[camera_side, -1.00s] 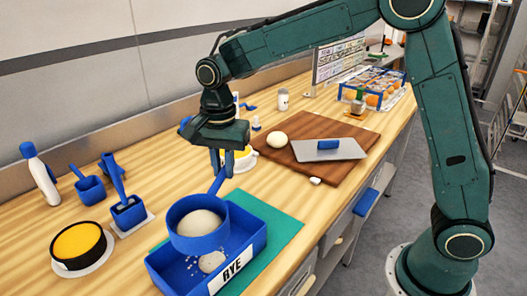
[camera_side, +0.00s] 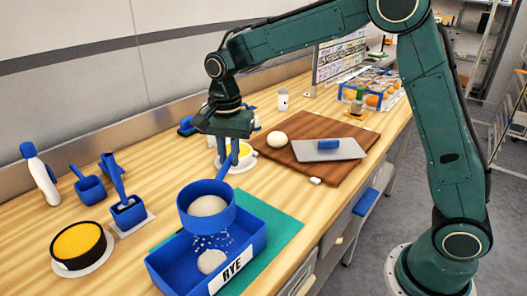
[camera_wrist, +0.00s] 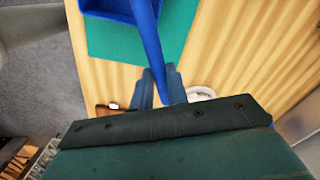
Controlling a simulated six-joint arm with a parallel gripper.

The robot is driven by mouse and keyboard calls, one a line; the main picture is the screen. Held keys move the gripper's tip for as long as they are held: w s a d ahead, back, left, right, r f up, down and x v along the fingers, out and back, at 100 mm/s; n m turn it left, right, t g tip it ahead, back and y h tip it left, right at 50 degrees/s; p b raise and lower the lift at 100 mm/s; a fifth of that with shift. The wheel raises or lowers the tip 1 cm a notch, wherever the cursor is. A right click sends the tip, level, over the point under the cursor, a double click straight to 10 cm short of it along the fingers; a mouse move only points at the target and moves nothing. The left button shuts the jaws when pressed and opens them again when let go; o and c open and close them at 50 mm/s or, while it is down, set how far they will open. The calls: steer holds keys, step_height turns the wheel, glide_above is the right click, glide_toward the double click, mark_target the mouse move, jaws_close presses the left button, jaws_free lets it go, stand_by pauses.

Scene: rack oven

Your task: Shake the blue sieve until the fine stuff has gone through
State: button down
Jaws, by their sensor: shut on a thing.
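The blue sieve (camera_side: 207,222) is held above the blue tray labelled RYE (camera_side: 160,275). Pale flour (camera_side: 208,206) lies inside the sieve. White grains (camera_side: 210,241) fall from its underside, and a pale heap (camera_side: 211,262) lies on the tray floor. My gripper (camera_side: 228,158) is shut on the sieve's handle, which points up and to the right. In the wrist view my gripper's fingers (camera_wrist: 158,88) close around the blue handle (camera_wrist: 150,50). The sieve's bowl is outside the wrist view.
The tray stands on a green mat (camera_side: 280,222). To the left are a dish with yellow contents (camera_side: 79,243), blue scoops (camera_side: 90,189) and a white bottle (camera_side: 40,180). Behind are a wooden board (camera_side: 335,170) with dough (camera_side: 277,139) and a scraper (camera_side: 345,150).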

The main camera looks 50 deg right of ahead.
mark_target(223, 171)
steer(key=shift+s+a, duration=0.4)
steer(key=shift+a, duration=0.35)
steer(key=shift+s+a, duration=0.45)
steer(key=shift+a, duration=0.25)
steer(key=shift+s+a, duration=0.4)
steer(key=shift+a, duration=0.35)
steer(key=shift+w+d, duration=0.4)
steer(key=shift+d, duration=0.35)
steer(key=shift+w+d, duration=0.45)
steer(key=shift+d, duration=0.25)
steer(key=shift+w+d, duration=0.4)
steer(key=shift+d, duration=0.35)
steer(key=shift+s+a, duration=0.4)
steer(key=shift+a, duration=0.35)
steer(key=shift+s+a, duration=0.45)
steer(key=shift+a, duration=0.25)
steer(key=shift+s+a, duration=0.4)
steer(key=shift+a, duration=0.35)
